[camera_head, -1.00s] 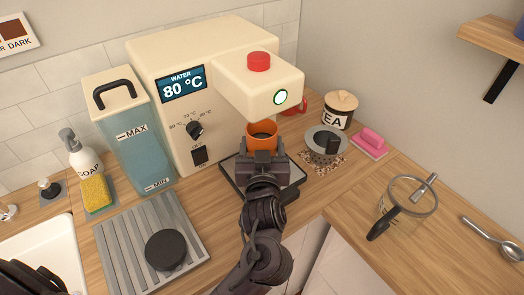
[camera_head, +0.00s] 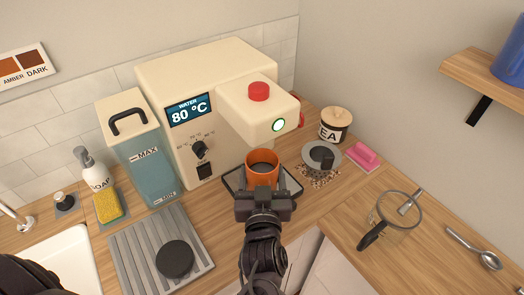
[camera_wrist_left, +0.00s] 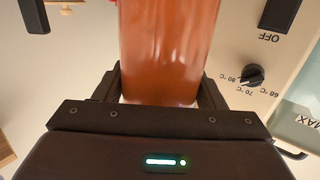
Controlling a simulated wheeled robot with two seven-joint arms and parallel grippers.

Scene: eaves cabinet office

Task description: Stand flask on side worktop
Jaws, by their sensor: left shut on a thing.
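The orange flask (camera_head: 262,168) is upright with its open top showing a dark inside. My left gripper (camera_head: 264,200) is shut on it from the near side. The orange wall also fills the top middle of the left wrist view (camera_wrist_left: 168,50), between the fingers. The flask is at the front of the machine's spout head, over the dark drip tray (camera_head: 232,183); its base is hidden by the gripper, so I cannot tell whether it touches the tray. The side worktop (camera_head: 345,205) runs off to the right. My right gripper is not in view.
The cream water machine (camera_head: 240,120) stands behind. On the side worktop lie a grey-rimmed round item with a dark handle (camera_head: 418,208) and a spoon (camera_head: 470,248).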

